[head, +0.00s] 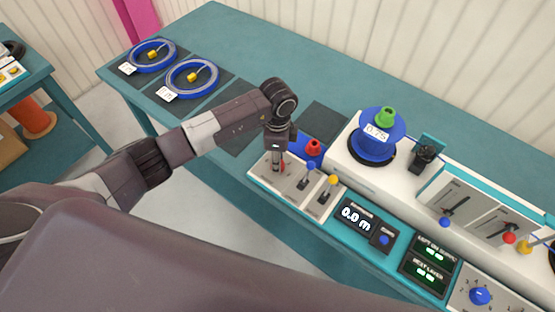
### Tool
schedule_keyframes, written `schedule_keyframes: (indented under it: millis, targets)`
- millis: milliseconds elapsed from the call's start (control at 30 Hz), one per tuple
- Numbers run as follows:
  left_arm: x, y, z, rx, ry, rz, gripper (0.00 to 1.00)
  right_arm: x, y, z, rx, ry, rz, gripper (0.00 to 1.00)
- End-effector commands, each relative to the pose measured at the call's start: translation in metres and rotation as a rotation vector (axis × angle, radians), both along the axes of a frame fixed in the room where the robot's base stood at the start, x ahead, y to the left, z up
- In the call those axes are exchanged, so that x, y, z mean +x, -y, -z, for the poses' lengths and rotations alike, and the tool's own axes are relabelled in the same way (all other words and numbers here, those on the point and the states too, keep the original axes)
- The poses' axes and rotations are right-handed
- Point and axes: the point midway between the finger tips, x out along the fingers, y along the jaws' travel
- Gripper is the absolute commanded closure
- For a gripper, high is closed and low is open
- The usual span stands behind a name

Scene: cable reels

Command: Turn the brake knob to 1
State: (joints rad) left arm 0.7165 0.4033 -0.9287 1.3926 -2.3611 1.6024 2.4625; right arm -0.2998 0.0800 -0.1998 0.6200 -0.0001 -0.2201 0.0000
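A blue round knob (480,296) sits on a pale dial panel with small marks around it, at the lower right edge of the head view. My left gripper (277,167) reaches down from the left over a panel of small levers, at the red-tipped lever (283,167). It is far to the left of the knob. Its fingers are small and close to the lever, and I cannot tell whether they grip it. My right gripper is out of view.
Levers with blue (311,166) and yellow (333,180) tips stand beside my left gripper. A display (357,218) reads 0.0 m. A blue reel (375,140) sits on the white machine. Two blue-rimmed reels (151,56) (192,78) lie on the teal table's far left.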

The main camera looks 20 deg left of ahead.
Motion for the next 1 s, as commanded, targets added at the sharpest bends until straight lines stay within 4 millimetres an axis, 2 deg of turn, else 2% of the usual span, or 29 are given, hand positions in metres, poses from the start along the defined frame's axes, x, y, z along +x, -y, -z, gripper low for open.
schedule_keyframes:
  millis: [33,67,200,467,567,667,1000]
  targets:
    - [0.001,0.000,-0.001,0.000,0.003,0.000,0.95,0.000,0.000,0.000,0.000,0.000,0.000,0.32]
    - [0.001,0.000,-0.001,0.000,0.003,0.000,0.68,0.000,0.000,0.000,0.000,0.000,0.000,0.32]
    - [0.001,0.000,-0.001,0.000,0.003,0.001,0.54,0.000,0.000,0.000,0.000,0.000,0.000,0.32]
    - [0.001,0.000,-0.001,-0.001,0.001,0.001,0.54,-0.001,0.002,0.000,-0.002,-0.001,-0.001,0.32]
    - [0.001,0.000,-0.007,0.000,0.003,0.002,0.54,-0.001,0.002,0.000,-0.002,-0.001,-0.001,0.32]
    - [0.002,0.000,-0.021,-0.001,0.005,0.002,0.54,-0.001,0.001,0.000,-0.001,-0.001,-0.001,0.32]
    - [0.002,0.000,-0.091,-0.002,0.005,0.002,0.54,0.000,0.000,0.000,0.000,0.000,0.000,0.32]
